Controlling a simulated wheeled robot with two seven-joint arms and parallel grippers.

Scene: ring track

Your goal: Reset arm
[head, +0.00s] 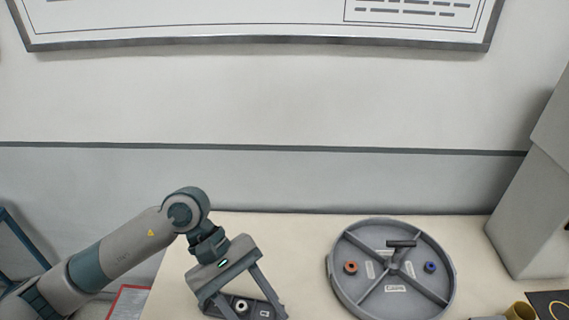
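My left arm comes in from the left, and its gripper (252,303) points down over the left part of the table. Its two fingers are spread apart, with nothing seen held between them. Below and between the fingers is a dark grey holder (262,311) with a white ring (241,306) on it. The lower part of the gripper is close to the bottom edge of the view, and I cannot tell whether it touches the holder. My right gripper is not in view.
A round grey divided tray (333,274) stands to the right on the pale table (300,232). It has a dark handle (401,243), a red-orange ring (351,267) and a blue ring (430,267). A yellow cup-like thing (521,312) and a dark mat (548,299) are at lower right.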

